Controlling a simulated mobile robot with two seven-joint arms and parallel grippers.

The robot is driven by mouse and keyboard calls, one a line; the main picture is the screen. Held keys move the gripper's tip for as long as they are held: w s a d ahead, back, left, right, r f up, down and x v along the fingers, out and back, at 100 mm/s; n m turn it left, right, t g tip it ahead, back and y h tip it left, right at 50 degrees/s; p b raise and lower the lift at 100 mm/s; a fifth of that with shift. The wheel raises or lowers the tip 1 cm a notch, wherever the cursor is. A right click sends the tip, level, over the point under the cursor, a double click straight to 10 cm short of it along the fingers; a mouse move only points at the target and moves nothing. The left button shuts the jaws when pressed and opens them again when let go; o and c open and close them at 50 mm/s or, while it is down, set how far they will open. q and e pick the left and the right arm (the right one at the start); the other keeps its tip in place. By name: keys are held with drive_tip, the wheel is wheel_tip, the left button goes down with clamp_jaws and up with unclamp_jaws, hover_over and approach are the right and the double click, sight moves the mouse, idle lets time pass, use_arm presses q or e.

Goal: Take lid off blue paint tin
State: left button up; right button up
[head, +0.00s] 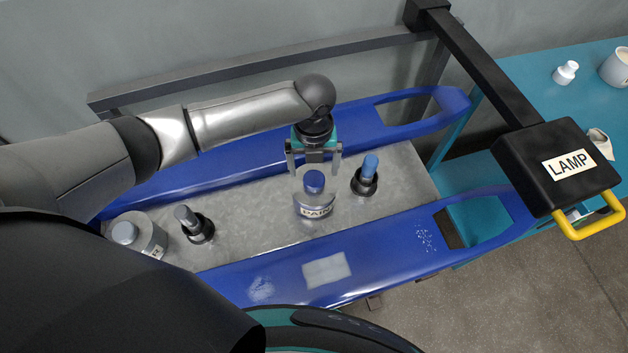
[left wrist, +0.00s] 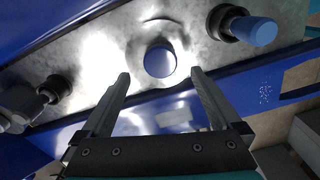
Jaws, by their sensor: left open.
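The paint tin (head: 314,212), a pale tin with a label reading PAINT, stands upright on the grey board. A round blue knob on its lid (head: 314,182) is on top. My left gripper (head: 313,170) is open, its fingers pointing down over the tin's far side. In the left wrist view, the blue knob (left wrist: 160,62) lies between and just beyond the open fingertips (left wrist: 160,74). Whether the fingers touch the lid cannot be told. My right gripper is not in view.
A blue-handled piece in a black holder (head: 366,184) stands close right of the tin. A grey-handled one (head: 192,226) and a grey-knobbed tin (head: 140,238) stand at left. Blue rails (head: 380,262) flank the board. A black LAMP box (head: 530,165) overhangs at right.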

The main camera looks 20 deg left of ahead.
sight(314, 178)
use_arm(q)
wheel_tip(314, 178, down, 5)
drive_tip(key=shift+w+b, duration=0.15)
drive_tip(key=shift+b, duration=0.15)
drive_tip(key=c, duration=1.5)
drive_tip(key=shift+o, duration=0.2)
drive_tip(key=shift+r, duration=0.1)
